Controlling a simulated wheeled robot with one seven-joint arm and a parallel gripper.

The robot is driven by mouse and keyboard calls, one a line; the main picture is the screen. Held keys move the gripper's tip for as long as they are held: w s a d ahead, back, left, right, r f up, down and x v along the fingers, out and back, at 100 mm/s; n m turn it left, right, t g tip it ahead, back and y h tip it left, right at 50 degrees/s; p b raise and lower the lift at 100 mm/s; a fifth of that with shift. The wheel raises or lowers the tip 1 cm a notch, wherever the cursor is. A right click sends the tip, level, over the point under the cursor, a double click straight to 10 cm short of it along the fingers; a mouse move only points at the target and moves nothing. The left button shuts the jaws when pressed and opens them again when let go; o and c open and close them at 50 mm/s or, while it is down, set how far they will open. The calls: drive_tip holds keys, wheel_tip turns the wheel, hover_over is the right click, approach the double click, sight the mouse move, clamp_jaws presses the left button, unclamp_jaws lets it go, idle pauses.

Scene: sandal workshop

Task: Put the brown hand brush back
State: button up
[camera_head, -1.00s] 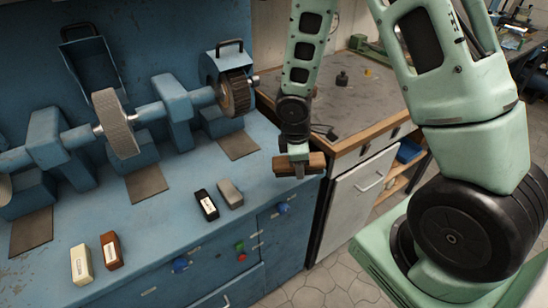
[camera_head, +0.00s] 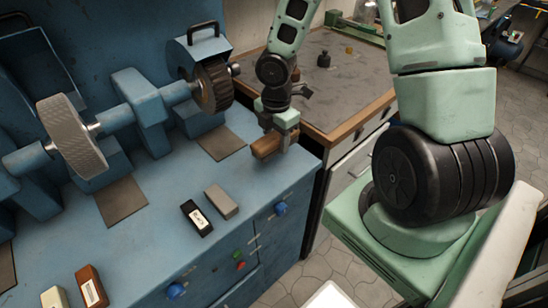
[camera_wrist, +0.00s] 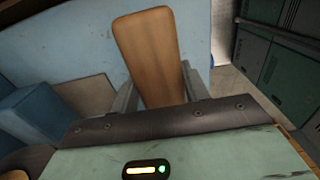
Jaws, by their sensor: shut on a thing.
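The brown hand brush (camera_head: 267,146) is in my gripper (camera_head: 279,141), held above the blue bench top near its right end. In the wrist view the brush's brown wooden back (camera_wrist: 152,55) stands out between the two fingers of my gripper (camera_wrist: 158,88). The fingers are shut on it from both sides. The brush's bristles are not visible. The blue bench (camera_head: 150,235) lies below, and I cannot tell the exact gap between brush and bench.
A black block (camera_head: 197,218) and a grey block (camera_head: 221,202) lie on the bench. A brown block (camera_head: 91,287) and a cream block (camera_head: 54,297) lie front left. Grinding machinery with a brush wheel (camera_head: 213,84) stands behind. A grey-topped table (camera_head: 335,95) adjoins at right.

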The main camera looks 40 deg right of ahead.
sight(276, 163)
drive_tip(key=shift+f+b, duration=0.75)
drive_tip(key=shift+f, duration=2.15)
drive_tip(key=shift+f, duration=0.15)
drive_tip(key=o, duration=0.9)
